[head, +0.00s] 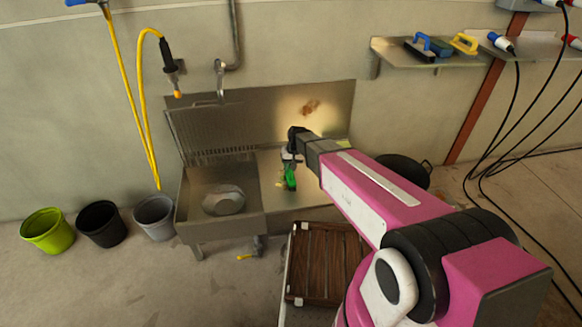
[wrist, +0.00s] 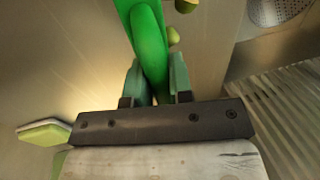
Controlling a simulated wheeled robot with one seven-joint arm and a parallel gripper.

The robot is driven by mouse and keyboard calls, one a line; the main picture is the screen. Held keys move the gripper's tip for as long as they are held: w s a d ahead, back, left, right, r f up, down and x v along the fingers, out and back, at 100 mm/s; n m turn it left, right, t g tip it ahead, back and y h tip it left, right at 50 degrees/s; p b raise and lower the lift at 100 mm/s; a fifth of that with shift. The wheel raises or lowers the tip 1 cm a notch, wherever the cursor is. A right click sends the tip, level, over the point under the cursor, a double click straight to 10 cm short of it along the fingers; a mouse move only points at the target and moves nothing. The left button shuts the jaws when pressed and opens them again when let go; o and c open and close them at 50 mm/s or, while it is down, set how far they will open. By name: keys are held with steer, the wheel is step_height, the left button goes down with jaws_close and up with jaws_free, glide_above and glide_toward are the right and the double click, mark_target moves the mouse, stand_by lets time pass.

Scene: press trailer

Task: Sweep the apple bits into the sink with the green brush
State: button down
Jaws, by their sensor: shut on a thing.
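My gripper (head: 291,158) is over the steel counter just right of the sink basin. In the wrist view, its fingers (wrist: 153,85) are shut on the handle of the green brush (wrist: 147,35). The brush (head: 290,178) points down toward the counter (head: 310,192); whether its bristles touch is unclear. Small yellow-green apple bits (head: 280,184) lie beside the brush on its sink side. In the wrist view, one apple bit (wrist: 173,37) is close to the brush and another (wrist: 186,5) is at the top edge. The sink (head: 223,200) is left of the brush, with a round drain plate.
A ribbed panel (head: 213,132) and tap (head: 220,75) stand behind the sink. A pale green block (wrist: 43,132) lies left of my gripper in the wrist view. A brown slatted crate (head: 325,265) is in front of the counter. Buckets (head: 100,222) stand left on the floor.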

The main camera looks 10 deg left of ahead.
steer(key=shift+s+a, duration=0.2)
steer(key=shift+a, duration=0.5)
steer(key=shift+s+a, duration=0.2)
steer(key=shift+a, duration=0.5)
steer(key=shift+s+a, duration=0.2)
steer(key=shift+a, duration=0.5)
steer(key=shift+a, duration=0.15)
steer(key=shift+s+a, duration=0.25)
steer(key=shift+a, duration=0.5)
steer(key=shift+s+a, duration=0.2)
steer(key=shift+a, duration=0.55)
steer(key=shift+s+a, duration=0.25)
steer(key=shift+a, duration=0.5)
steer(key=shift+a, duration=0.15)
steer(key=shift+s+a, duration=0.3)
steer(key=shift+a, duration=0.6)
steer(key=shift+s+a, duration=0.25)
steer(key=shift+a, duration=0.65)
steer(key=shift+r, duration=0.15)
step_height(320, 180, up, 9)
